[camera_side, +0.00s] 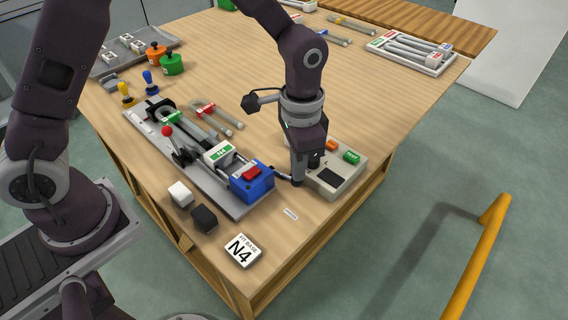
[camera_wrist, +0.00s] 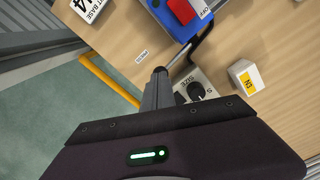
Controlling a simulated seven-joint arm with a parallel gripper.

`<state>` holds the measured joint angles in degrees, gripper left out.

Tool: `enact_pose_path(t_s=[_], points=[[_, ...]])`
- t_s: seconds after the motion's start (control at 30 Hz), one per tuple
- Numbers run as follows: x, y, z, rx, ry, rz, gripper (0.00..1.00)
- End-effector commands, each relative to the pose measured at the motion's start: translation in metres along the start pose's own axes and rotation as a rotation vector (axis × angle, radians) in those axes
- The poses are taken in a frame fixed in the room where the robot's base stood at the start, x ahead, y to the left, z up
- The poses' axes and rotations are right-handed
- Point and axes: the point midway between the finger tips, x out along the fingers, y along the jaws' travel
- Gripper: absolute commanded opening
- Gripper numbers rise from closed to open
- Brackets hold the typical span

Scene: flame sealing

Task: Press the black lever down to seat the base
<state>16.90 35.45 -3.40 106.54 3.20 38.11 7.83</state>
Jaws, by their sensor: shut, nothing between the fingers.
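A dark lever with a red ball knob (camera_side: 167,131) stands up, tilted, on the grey fixture plate (camera_side: 150,142). A white base block with a green N4 label (camera_side: 219,153) sits on the fixture beside a blue box with a red button (camera_side: 252,183); the box also shows in the wrist view (camera_wrist: 172,22). A thin dark bent rod (camera_side: 284,177) runs from the blue box toward my gripper. My gripper (camera_side: 298,182) is shut and empty, low beside the rod, well right of the lever. Its closed tips show in the wrist view (camera_wrist: 160,72). Whether they touch the rod is unclear.
A grey control box with a dial (camera_side: 335,177) stands close to my gripper. The table's front edge is near.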

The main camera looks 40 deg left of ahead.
Motion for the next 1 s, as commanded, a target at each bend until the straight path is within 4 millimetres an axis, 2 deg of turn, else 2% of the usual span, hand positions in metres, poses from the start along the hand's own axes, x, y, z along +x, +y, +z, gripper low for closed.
enact_pose_path(t_s=[0.57,1.0], points=[[0.014,0.002,-0.001,0.000,-0.001,0.000,0.00],[0.017,0.003,-0.001,0.000,-0.001,0.000,0.00]])
